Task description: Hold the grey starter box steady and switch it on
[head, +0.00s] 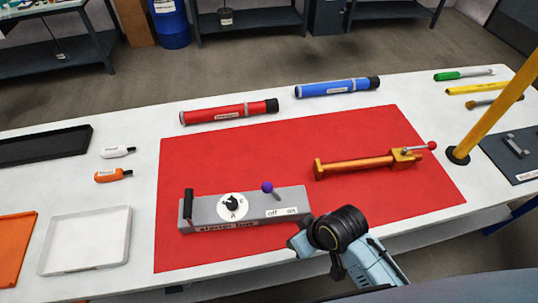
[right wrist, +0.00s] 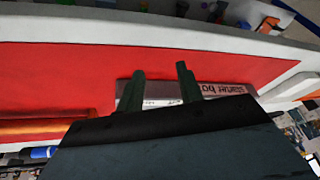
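The grey starter box (head: 258,206) lies on the front part of the red mat in the head view. It has a black upright handle (head: 188,205) at its left end, a round white dial (head: 232,206) and a purple-knobbed lever (head: 267,187). The knob leans left, behind the "off" label; the "on" label is to its right. In the right wrist view, my right gripper (right wrist: 160,70) has its dark fingers apart, with part of the starter box (right wrist: 222,89) showing between and beyond them. Contact cannot be told. My left gripper is not in view.
An orange pump-like tool (head: 365,163) lies right of the box on the red mat (head: 210,155). Red (head: 228,112) and blue (head: 338,87) tubes lie behind the mat. A yellow post (head: 495,100) stands at right. A white tray (head: 87,240) and two markers are at left.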

